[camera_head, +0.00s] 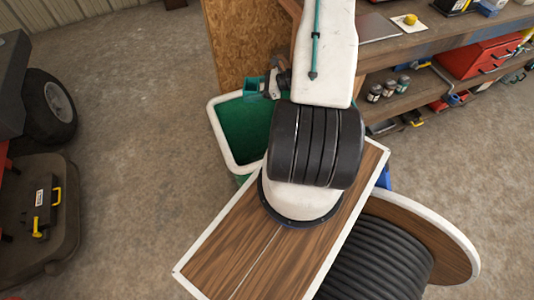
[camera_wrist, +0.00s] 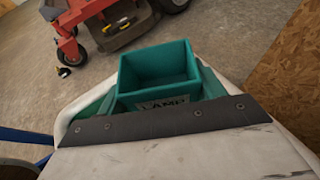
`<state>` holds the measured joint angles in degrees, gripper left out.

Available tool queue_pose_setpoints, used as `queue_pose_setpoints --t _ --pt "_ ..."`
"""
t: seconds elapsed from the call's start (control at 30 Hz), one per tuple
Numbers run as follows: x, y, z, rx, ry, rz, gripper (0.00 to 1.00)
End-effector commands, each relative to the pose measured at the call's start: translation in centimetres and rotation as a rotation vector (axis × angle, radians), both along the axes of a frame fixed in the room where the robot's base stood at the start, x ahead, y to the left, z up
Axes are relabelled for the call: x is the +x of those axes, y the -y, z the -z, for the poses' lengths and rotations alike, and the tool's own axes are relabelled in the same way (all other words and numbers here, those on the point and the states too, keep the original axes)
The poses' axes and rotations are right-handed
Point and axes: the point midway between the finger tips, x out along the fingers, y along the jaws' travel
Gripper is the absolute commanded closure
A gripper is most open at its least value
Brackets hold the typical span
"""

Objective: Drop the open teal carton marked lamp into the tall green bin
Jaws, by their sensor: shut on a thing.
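The open teal carton (camera_wrist: 158,68) fills the middle of the wrist view, its empty inside showing and a partly covered LAMP label on its near side. In the head view a small part of the carton (camera_head: 252,85) shows at the bin's back edge. My gripper (camera_head: 272,84) is shut on the carton; its fingertips are mostly hidden. The tall green bin (camera_head: 212,112) has a white rim and stands left of my arm. The bin's rim (camera_wrist: 68,122) also shows around the carton in the wrist view, with the carton over the opening. The bin looks empty where visible.
A workbench (camera_head: 425,42) with shelves, cans and a red toolbox (camera_head: 480,57) stands at right. A chipboard panel (camera_head: 232,45) rises behind the bin. A cable reel (camera_head: 440,240) is at lower right. A red mower (camera_wrist: 95,22) stands beyond the carton.

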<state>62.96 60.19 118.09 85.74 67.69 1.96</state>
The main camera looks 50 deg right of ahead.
Motion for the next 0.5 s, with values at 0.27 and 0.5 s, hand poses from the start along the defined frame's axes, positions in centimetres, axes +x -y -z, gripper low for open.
queue_pose_setpoints --t 0.27,0.5 --pt "-5.6 0.6 3.0 -0.001 0.0 -0.027 0.54" --pt "-6.0 0.6 5.1 -0.001 -0.001 -0.03 0.54"
